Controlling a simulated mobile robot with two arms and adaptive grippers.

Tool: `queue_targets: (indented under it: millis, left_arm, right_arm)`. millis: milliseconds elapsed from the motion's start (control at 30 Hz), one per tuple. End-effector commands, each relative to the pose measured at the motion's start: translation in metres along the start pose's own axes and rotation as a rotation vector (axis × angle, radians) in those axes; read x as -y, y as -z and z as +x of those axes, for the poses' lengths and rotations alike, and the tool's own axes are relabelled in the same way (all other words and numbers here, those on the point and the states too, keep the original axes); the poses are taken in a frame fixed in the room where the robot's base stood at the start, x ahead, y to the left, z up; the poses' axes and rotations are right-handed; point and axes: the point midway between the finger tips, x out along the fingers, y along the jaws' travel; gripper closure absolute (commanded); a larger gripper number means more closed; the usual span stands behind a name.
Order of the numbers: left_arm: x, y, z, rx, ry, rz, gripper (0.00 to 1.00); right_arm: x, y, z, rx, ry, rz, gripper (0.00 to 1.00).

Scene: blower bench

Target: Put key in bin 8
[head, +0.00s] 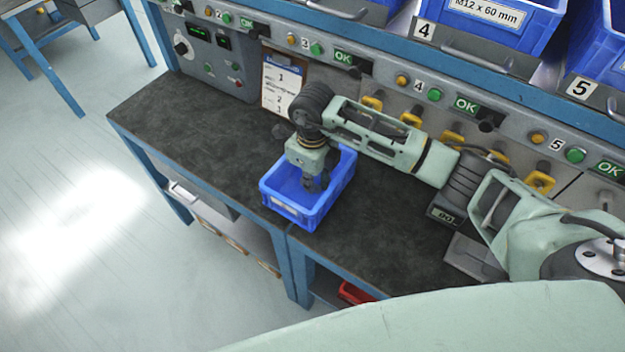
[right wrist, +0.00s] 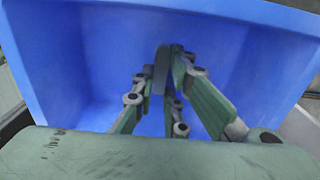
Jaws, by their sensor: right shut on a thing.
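A blue bin (head: 292,212) stands on the dark bench top near its front edge. Its front label is too small to read, so I cannot tell its number. My right gripper (head: 313,184) points down into this bin, its fingers inside the walls. In the right wrist view the fingers (right wrist: 166,72) close together on a narrow dark grey piece (right wrist: 160,68), which looks like the key. The blue floor and walls of the bin (right wrist: 75,60) surround it there. My left gripper is not in view.
Blue bins numbered 4 (head: 507,22) and 5 (head: 606,45) sit on the shelf above. A panel with buttons and OK displays (head: 342,57) runs behind the bench. A clipboard (head: 281,86) leans at the back. The bench left of the bin (head: 200,110) is clear.

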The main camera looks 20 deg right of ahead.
Motion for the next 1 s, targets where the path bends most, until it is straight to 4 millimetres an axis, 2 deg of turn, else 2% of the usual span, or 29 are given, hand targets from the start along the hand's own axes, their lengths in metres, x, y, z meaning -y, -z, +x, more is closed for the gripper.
queue_targets:
  millis: [33, 233, 633, 767, 1000]
  left_arm:
    - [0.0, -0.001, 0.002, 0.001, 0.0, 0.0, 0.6]
    - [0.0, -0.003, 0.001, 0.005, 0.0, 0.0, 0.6]
    - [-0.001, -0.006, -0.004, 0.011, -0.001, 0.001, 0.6]
    - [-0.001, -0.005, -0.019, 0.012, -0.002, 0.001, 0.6]
    - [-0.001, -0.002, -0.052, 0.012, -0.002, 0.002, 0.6]
  right_arm:
    - [0.0, 0.0, 0.002, 0.0, 0.0, 0.0, 0.87]
    - [0.0, 0.0, 0.001, -0.001, 0.0, 0.0, 0.7]
    - [0.0, 0.0, -0.004, 0.0, 0.0, 0.0, 0.69]
    - [0.001, 0.0, -0.026, 0.001, 0.002, 0.0, 0.69]
    - [0.001, 0.0, -0.078, 0.001, 0.002, -0.001, 0.69]
